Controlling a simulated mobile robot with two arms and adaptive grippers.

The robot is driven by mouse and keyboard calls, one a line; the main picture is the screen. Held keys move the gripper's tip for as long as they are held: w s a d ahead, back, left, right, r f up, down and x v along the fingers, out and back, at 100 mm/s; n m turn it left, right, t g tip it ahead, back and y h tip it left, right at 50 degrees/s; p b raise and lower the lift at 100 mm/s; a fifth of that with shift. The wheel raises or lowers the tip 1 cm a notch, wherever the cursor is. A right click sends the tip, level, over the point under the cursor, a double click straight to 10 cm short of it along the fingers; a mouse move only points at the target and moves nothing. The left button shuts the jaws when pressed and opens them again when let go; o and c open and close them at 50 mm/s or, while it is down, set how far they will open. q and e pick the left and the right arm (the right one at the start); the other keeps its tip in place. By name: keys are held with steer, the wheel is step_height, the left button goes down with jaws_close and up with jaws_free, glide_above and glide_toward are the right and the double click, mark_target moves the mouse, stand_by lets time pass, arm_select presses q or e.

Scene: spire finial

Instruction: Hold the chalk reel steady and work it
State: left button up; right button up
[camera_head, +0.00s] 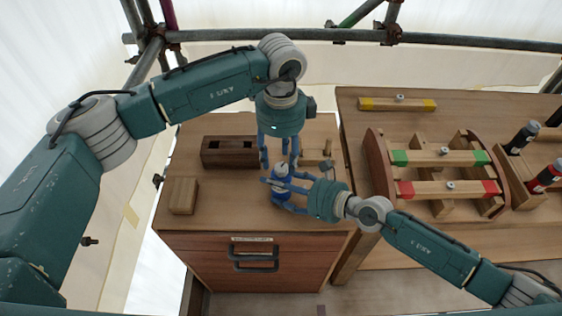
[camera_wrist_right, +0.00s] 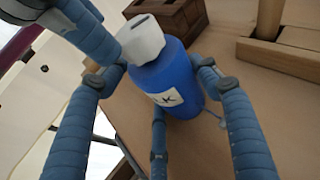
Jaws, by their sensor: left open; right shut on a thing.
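The chalk reel (camera_head: 284,192) is a blue upright body with a white cap, standing on the small wooden cabinet top. In the right wrist view the reel (camera_wrist_right: 172,82) shows a white label, partly readable. My right gripper (camera_head: 279,194) comes in from the right and is shut on the reel, its fingers around the blue body.
A dark wooden box (camera_head: 230,152) and a light wooden block (camera_head: 184,195) stand left of the reel. At right, a wooden rack (camera_head: 437,171) holds green-ended and red-ended bars. A yellow-ended bar (camera_head: 397,104) lies behind it. Dark bottles (camera_head: 521,138) stand far right. Scaffold poles run behind.

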arm_select(q)
steer(key=shift+f, duration=1.15)
jaws_close()
steer(key=shift+m, duration=0.4)
steer(key=shift+w+m, duration=0.1)
steer(key=shift+m, duration=2.6)
jaws_free()
